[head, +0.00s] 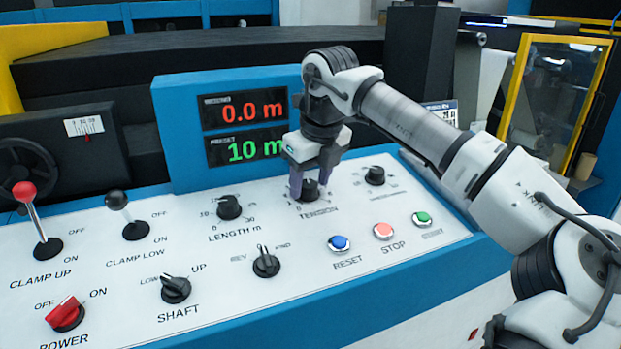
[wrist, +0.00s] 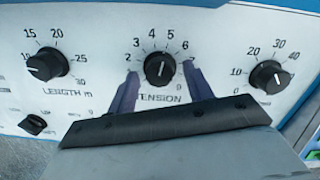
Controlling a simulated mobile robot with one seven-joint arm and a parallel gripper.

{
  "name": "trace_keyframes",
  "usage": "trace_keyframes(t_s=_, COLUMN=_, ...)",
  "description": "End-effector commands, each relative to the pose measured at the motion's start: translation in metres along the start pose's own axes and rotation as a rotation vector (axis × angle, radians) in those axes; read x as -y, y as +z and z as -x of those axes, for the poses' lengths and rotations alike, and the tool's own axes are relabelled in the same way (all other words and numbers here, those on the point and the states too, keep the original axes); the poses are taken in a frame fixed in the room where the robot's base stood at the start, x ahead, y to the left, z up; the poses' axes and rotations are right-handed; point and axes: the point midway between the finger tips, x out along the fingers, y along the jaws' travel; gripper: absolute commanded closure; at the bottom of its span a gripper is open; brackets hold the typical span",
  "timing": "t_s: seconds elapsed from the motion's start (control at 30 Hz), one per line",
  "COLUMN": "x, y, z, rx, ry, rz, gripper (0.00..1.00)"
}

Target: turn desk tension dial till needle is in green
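The tension dial (head: 309,190) is a black knob on the white desk panel, above the word TENSION. In the wrist view the dial (wrist: 160,69) sits inside a numbered scale, its pale mark roughly vertical, around 4 to 5. My gripper (head: 311,186) is over the dial with its fingers pointing down. In the wrist view my gripper (wrist: 160,75) is open, one purple finger on each side of the dial, with gaps showing. A small white gauge (head: 84,126) with a red mark is at the left; I cannot make out a green zone.
The length knob (head: 229,207) is left of the dial and another black knob (head: 375,175) is right of it. Blue, pink and green buttons (head: 383,231) lie in front. A blue display box (head: 180,130) stands behind, reading 0.0 m and 10 m. Two clamp levers (head: 116,200) stand at the left.

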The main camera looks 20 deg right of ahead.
Motion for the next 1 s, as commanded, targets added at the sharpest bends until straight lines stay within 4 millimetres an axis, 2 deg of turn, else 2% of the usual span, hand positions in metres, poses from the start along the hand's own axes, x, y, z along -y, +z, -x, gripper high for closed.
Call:
trace_keyframes(t_s=0.27, x=0.0, y=0.0, z=0.0, rx=0.001, ry=0.0, rz=0.001, gripper=0.48)
trace_keyframes(t_s=0.47, x=0.0, y=0.001, z=0.011, rx=0.001, ry=0.0, rz=0.001, gripper=0.48)
trace_keyframes(t_s=0.67, x=0.0, y=0.002, z=0.042, rx=0.002, ry=0.0, rz=0.001, gripper=0.48)
trace_keyframes(t_s=1.0, x=0.001, y=0.002, z=0.115, rx=0.001, ry=-0.001, rz=0.0, gripper=0.48)
